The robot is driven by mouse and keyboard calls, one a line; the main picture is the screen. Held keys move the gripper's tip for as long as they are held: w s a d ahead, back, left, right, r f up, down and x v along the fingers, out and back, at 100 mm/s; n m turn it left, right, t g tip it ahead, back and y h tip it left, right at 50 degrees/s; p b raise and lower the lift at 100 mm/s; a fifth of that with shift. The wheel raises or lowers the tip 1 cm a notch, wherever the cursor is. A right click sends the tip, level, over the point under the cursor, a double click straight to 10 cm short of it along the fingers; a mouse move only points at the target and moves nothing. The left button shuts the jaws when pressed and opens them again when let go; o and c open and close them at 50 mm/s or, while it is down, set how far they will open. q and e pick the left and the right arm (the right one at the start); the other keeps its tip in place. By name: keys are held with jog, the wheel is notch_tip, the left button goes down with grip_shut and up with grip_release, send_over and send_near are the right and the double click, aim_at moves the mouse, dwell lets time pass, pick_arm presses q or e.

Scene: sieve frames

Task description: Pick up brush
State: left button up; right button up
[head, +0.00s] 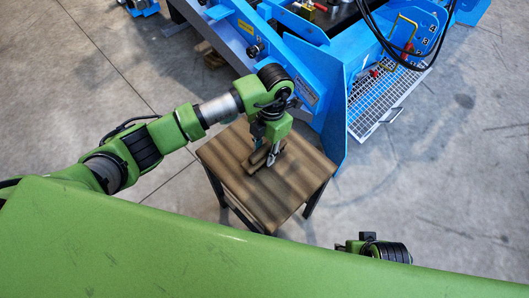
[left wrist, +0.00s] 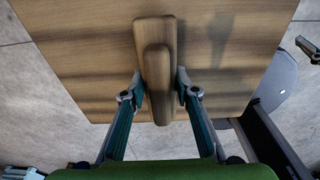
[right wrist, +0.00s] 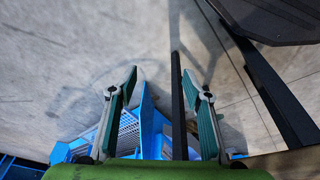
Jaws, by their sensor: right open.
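The brush (head: 257,160) is a brown wooden piece lying on the small wooden table (head: 290,195). In the left wrist view the brush (left wrist: 154,30) shows a broad lower block with a narrower raised grip on top. My left gripper (head: 271,156) points down at it. In the left wrist view its two fingers (left wrist: 159,84) stand on either side of the raised grip, very close to it. I cannot tell whether both pads touch it. Any bristles are hidden. My right gripper (right wrist: 160,82) is open and empty, away from the brush.
A large blue machine frame (head: 345,85) stands just behind the table, with a metal grating (head: 385,100) and hanging black cables (head: 395,45) at its right. Grey concrete floor (head: 440,190) is clear to the right. The table has dark legs.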

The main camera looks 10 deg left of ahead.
aim_at(264, 147)
pick_arm(q)
jog(key=shift+r, duration=0.15)
grip_shut()
jog(key=shift+r, duration=0.25)
notch_tip(264, 147, up, 3)
jog(key=shift+w+f+p, duration=0.1)
jog(key=shift+f+p, duration=0.1)
jog(key=shift+p, duration=0.2)
jog(key=s+d+r+p, duration=0.2)
jog(key=s+d+r, duration=0.3)
jog(key=s+r, duration=0.4)
jog(key=s, duration=0.4)
jog(key=shift+s+r+p, duration=0.15)
jog(key=shift+r+p, duration=0.15)
jog(key=shift+r, duration=0.05)
pick_arm(e)
jog(key=s+f, duration=0.3)
jog(key=f, duration=0.8)
jog(key=shift+s+d+g, duration=0.15)
jog(key=shift+s+g, duration=0.05)
jog(key=shift+g, duration=0.1)
